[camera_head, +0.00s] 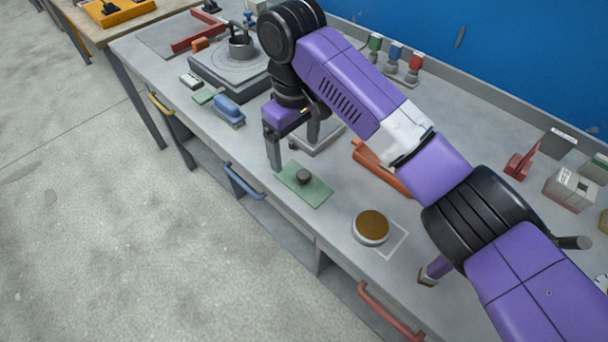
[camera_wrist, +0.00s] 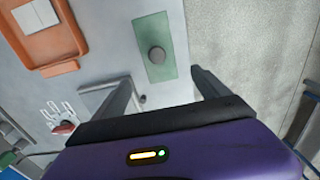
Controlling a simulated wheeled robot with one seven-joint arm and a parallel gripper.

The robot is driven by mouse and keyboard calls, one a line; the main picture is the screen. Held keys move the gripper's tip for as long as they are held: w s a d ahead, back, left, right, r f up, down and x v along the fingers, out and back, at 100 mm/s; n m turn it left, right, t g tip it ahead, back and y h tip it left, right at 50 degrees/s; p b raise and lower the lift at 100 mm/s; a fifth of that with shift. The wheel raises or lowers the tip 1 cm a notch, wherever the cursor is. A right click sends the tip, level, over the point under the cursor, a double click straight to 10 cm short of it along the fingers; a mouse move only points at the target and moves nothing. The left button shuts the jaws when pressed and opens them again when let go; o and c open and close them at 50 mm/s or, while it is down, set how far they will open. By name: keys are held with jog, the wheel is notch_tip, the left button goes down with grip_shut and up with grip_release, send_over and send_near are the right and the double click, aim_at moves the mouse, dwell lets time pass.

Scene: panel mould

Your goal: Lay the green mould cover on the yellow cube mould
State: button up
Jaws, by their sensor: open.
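The green mould cover (camera_head: 317,193) is a flat green plate with a dark round knob, lying on the workbench near its front edge. It also shows in the wrist view (camera_wrist: 168,62), just beyond my fingertips. My gripper (camera_head: 294,152) is open and empty, above the bench just behind and left of the cover. In the wrist view its two fingers (camera_wrist: 162,80) are spread apart, with the cover's near end between their tips. I cannot clearly make out the yellow cube mould; a yellow piece (camera_head: 604,220) is cut off at the right edge of the head view.
A round tin with a brown top (camera_head: 371,227) stands right of the cover. An orange tray (camera_head: 380,168) lies behind it, partly hidden by my arm. A blue object (camera_head: 228,110) and a round grey fixture (camera_head: 240,68) are to the left.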

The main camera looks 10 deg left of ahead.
aim_at(297, 170)
jog(key=shift+d+f, duration=0.15)
jog(key=shift+f, duration=0.05)
jog(key=f, duration=0.3)
jog(key=f+p, duration=0.1)
jog(key=f, duration=0.3)
jog(key=shift+s+d+f, duration=0.1)
jog(key=shift+s+f, duration=0.05)
jog(key=shift+s, duration=0.05)
jog(key=c, duration=1.6)
